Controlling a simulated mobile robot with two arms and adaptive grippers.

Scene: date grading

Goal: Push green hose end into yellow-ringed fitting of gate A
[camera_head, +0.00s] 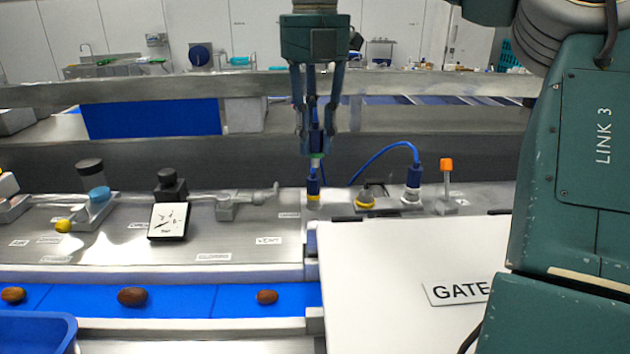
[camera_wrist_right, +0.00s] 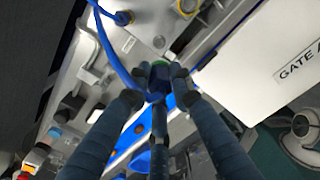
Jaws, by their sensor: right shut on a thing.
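My right gripper (camera_head: 317,143) points straight down, shut on the upright green-banded hose end (camera_head: 316,157). Directly below stands a blue-collared fitting (camera_head: 313,186) with a yellow ring (camera_head: 313,197) at its base. The grey tip below the green band meets or nearly meets the blue collar; I cannot tell whether it is inside. In the right wrist view, the fingers (camera_wrist_right: 160,82) surround the green band (camera_wrist_right: 161,64), and the fitting is hidden. A second yellow-ringed part (camera_head: 365,204) stands just to the right. My left gripper is out of view.
A blue hose (camera_head: 384,150) arches into a blue connector (camera_head: 413,174) on the right. An orange-topped post (camera_head: 446,165) stands beyond it. The white gate panel (camera_head: 400,260) lies in front. Dates ride the blue belt (camera_head: 190,298) at front left.

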